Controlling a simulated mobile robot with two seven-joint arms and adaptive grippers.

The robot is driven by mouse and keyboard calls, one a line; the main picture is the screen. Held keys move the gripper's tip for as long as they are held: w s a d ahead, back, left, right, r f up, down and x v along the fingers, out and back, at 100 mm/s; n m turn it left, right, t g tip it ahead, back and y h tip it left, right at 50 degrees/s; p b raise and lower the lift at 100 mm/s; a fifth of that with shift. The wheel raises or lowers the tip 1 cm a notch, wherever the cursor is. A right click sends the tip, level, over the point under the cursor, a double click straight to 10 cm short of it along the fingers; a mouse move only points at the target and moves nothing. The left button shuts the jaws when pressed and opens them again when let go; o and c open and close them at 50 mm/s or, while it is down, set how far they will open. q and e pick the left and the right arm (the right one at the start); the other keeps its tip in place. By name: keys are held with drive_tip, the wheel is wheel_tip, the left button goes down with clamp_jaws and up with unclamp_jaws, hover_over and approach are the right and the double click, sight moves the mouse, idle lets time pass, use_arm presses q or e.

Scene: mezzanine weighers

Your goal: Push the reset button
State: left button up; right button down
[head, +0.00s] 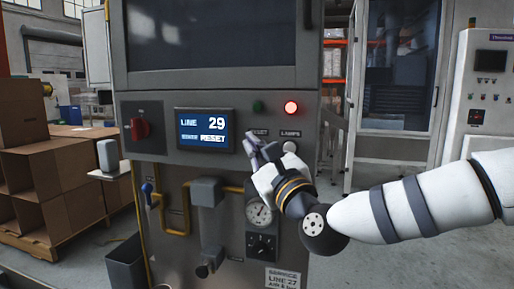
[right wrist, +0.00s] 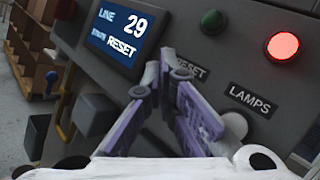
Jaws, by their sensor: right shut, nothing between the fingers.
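The grey machine panel (head: 210,95) faces me. Its RESET label (head: 259,132) shows just above my right fingertips, and again behind the fingers in the right wrist view (right wrist: 189,69). The button belonging to that label is not visible; my fingers cover the area below the label. My right gripper (head: 254,140) is shut and empty, its purple fingers (right wrist: 166,68) pointing at the panel close to the label. I cannot tell whether they touch it. The screen (head: 205,130) reads LINE 29 and RESET. My left gripper is not in view.
A white button (head: 289,146) sits below the LAMPS label (head: 291,133), close right of my fingers. Above are a dark green lamp (head: 258,107) and a lit red lamp (head: 291,108). A red rotary switch (head: 138,129) is left. A gauge (head: 259,212) is below.

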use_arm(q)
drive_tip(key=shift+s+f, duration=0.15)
use_arm(e)
drive_tip(key=shift+w+d+f, duration=0.1)
drive_tip(key=shift+w, duration=0.2)
use_arm(q)
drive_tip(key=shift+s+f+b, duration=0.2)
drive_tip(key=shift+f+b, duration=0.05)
drive_tip(key=shift+b, duration=0.1)
use_arm(e)
drive_tip(key=shift+w+d, duration=0.15)
drive_tip(key=shift+w, duration=0.25)
idle(0.4)
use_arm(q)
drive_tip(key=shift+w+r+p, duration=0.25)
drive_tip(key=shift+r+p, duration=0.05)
use_arm(e)
drive_tip(key=shift+s+a, duration=0.25)
drive_tip(key=shift+s, duration=0.55)
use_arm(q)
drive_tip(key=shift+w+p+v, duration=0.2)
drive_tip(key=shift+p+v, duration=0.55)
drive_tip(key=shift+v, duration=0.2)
use_arm(e)
drive_tip(key=s, duration=0.1)
drive_tip(key=s+a, duration=0.1)
drive_tip(key=s, duration=0.2)
drive_tip(key=shift+s+a, duration=0.3)
drive_tip(key=shift+s, duration=0.1)
